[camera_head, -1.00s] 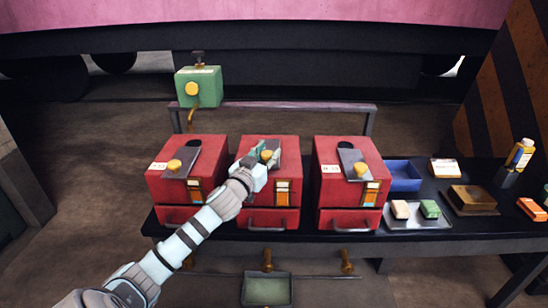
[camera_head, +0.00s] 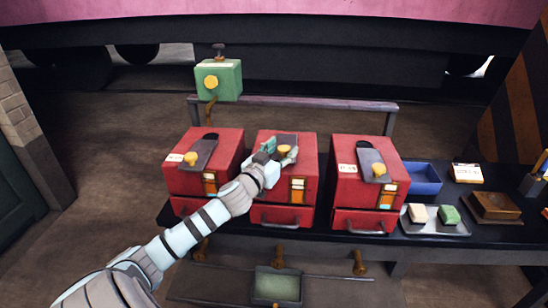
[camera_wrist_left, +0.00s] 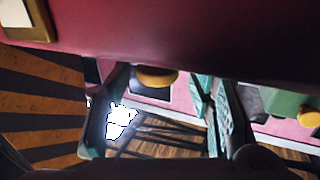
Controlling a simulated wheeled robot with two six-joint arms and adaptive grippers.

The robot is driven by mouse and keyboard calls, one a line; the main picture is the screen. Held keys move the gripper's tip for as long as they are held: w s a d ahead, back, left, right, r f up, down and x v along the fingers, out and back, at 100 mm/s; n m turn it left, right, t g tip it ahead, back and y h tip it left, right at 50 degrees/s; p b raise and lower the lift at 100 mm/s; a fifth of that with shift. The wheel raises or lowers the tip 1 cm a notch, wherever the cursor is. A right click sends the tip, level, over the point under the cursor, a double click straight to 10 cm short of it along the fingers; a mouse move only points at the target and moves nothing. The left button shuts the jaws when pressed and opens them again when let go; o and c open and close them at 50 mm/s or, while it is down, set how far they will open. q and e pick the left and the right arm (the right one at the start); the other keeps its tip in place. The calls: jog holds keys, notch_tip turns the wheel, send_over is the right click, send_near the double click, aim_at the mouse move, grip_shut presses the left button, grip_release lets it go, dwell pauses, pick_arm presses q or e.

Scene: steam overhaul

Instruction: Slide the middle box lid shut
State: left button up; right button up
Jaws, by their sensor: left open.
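The middle red box (camera_head: 301,150) stands between two similar boxes on the black bench. Its grey lid (camera_head: 287,138) lies on top, with a yellow knob (camera_head: 284,150). This knob sits farther back than those on the side boxes, and I see no dark opening behind the lid. My left gripper (camera_head: 278,154) is open at the knob, low over the box top. In the left wrist view the knob (camera_wrist_left: 157,78) shows between the spread fingers (camera_wrist_left: 163,115); contact cannot be told. The red box top (camera_wrist_left: 170,40) fills the upper part. My right gripper is not in view.
The left box (camera_head: 222,145) and right box (camera_head: 345,150) have lids forward, with dark openings behind. A green valve box (camera_head: 218,82) stands behind on a rail (camera_head: 330,103). A blue tray (camera_head: 424,178) and a metal tray (camera_head: 433,229) are at the right.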

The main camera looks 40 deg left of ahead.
pick_arm(q)
jog(key=v, duration=1)
jog(key=shift+s+r, duration=0.1)
